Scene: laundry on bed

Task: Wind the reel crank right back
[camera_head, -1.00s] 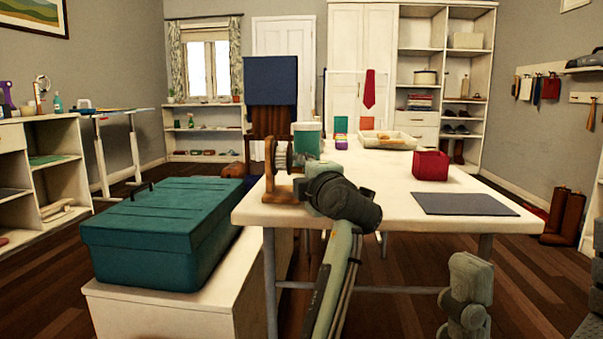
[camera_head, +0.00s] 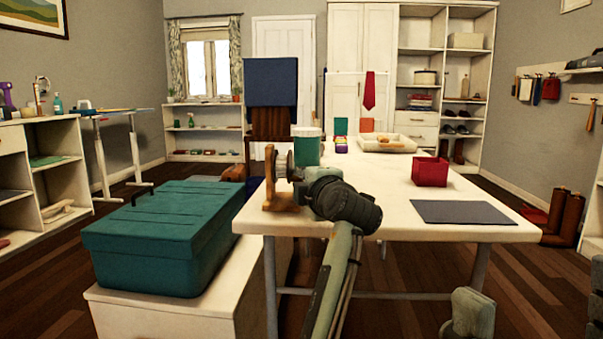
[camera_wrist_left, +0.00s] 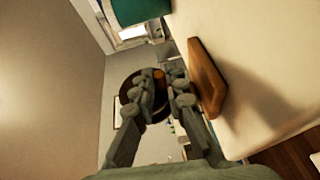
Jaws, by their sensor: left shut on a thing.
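The reel (camera_head: 283,165) stands on its brown wooden bracket (camera_head: 269,182) at the near left corner of the white table. My left gripper (camera_head: 300,176) is at the reel's right side, partly hidden by its own wrist. In the left wrist view, my left gripper's fingers (camera_wrist_left: 164,90) are closed on the orange-brown crank handle (camera_wrist_left: 159,76), in front of the dark round reel (camera_wrist_left: 129,88). The wooden bracket (camera_wrist_left: 208,78) is to the right of the fingers there. How far the crank is wound cannot be told.
A green-and-white canister (camera_head: 307,148) stands close behind the reel. A red box (camera_head: 430,171) and a grey mat (camera_head: 462,212) lie further right on the white table (camera_head: 390,215). A teal chest (camera_head: 160,235) sits on a low white unit to the left.

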